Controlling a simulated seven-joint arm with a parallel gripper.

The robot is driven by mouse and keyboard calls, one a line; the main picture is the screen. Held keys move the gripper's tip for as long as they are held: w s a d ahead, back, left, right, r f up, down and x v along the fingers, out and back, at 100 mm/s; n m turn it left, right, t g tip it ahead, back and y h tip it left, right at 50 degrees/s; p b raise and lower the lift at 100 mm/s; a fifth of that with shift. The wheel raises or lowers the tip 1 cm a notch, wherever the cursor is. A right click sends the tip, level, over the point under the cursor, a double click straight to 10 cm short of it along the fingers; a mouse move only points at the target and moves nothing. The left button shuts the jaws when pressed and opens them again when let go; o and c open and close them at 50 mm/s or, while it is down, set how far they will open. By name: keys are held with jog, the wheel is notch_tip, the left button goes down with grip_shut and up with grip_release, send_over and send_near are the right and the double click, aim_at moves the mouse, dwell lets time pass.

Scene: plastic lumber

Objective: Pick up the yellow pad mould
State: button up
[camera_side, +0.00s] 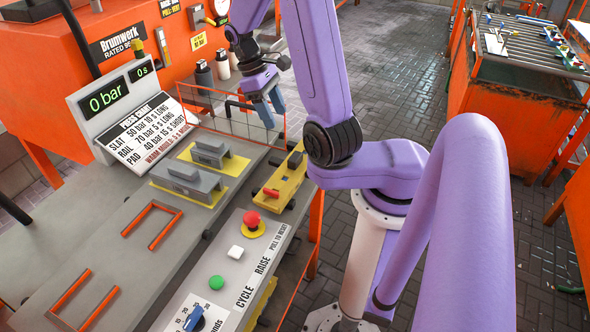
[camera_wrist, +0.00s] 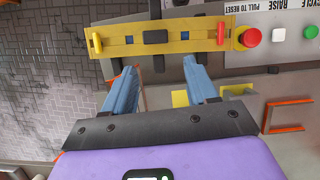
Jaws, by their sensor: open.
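A long yellow mould (camera_side: 279,181), which I take as the pad mould, lies at the right edge of the grey bench in the side view. My gripper (camera_side: 270,108) has blue fingers, open and empty, above and behind the mould in the side view. In the wrist view the fingers (camera_wrist: 160,66) are spread with nothing clearly held between them. The mould's underside is hidden.
Two grey moulds (camera_side: 188,181) with handles sit on yellow plates left of the yellow mould. A wire guard (camera_side: 238,117) stands close to my gripper. A control panel with a red button (camera_side: 252,218) is in front. Orange frames (camera_side: 152,226) mark bare bench.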

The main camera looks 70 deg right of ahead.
jog(key=shift+m+y, duration=0.4)
jog(key=shift+m, duration=0.2)
jog(key=s+f, duration=0.2)
jog(key=f, duration=0.2)
jog(key=s+d+f, duration=0.1)
jog(key=s+f, duration=0.2)
jog(key=f, duration=0.1)
jog(key=s+f, duration=0.3)
jog(key=f, duration=0.1)
jog(key=shift+s+d, duration=0.1)
jog(key=shift+d, duration=0.3)
jog(key=x, duration=0.4)
jog(key=shift+s+a, duration=0.2)
jog(key=shift+a, duration=0.1)
jog(key=shift+s+f, duration=0.2)
jog(key=shift+f, duration=0.35)
grip_shut()
